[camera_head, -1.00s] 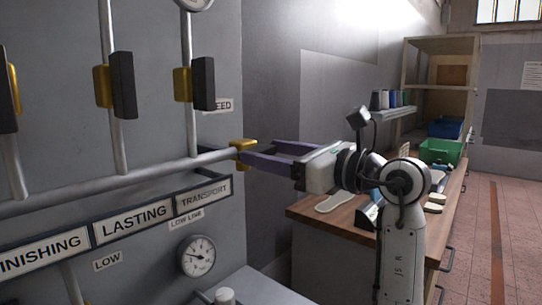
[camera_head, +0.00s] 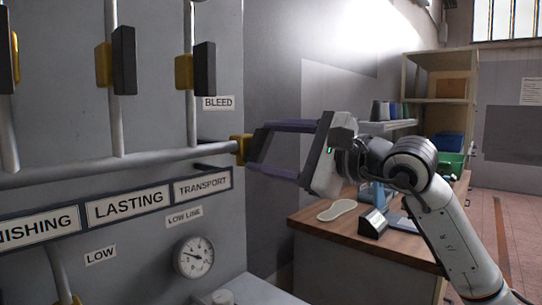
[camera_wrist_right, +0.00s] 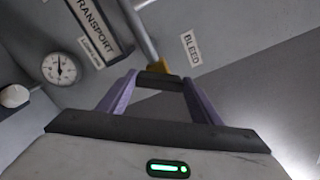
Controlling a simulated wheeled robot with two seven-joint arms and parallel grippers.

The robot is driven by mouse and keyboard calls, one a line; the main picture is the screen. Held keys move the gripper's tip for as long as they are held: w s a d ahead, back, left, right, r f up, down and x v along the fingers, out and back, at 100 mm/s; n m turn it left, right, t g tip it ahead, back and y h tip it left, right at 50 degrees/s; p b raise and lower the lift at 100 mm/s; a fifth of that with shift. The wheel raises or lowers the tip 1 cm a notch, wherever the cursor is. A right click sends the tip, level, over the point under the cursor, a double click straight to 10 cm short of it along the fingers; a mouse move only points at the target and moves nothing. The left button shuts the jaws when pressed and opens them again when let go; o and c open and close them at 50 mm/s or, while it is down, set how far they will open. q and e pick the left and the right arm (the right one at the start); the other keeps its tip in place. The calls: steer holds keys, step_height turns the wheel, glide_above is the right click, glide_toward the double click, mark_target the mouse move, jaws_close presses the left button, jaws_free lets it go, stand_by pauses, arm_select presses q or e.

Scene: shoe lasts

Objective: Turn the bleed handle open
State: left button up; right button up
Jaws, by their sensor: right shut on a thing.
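The bleed handle (camera_head: 257,148) is a dark bar on a yellow valve body (camera_head: 239,150) at the right end of the horizontal pipe, below the BLEED label (camera_head: 218,103). My right gripper (camera_head: 258,149) is shut on this handle, with one purple finger above the other in the head view. In the right wrist view the dark handle (camera_wrist_right: 160,79) lies across between the two purple fingertips, in front of the yellow valve body (camera_wrist_right: 157,68). The fingers partly hide the handle in the head view. My left gripper is not in view.
Other valves with dark handles (camera_head: 204,69) stand on vertical pipes to the left. A pressure gauge (camera_head: 194,256) is below the TRANSPORT label (camera_head: 203,187). A wooden workbench (camera_head: 306,216) stands right of the panel, under my right arm, with a pale sole shape (camera_head: 338,210) on it.

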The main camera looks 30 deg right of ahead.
steer(key=n, duration=0.2)
steer(key=shift+f+n+b, duration=0.2)
steer(key=shift+n+b, duration=0.2)
steer(key=n, duration=0.2)
steer(key=shift+n, duration=0.3)
steer(key=shift+n+b, duration=0.3)
steer(key=shift+n, duration=0.3)
steer(key=shift+a, duration=0.1)
steer(key=o, duration=1.1)
steer(key=shift+c, duration=0.2)
steer(key=shift+s, duration=0.1)
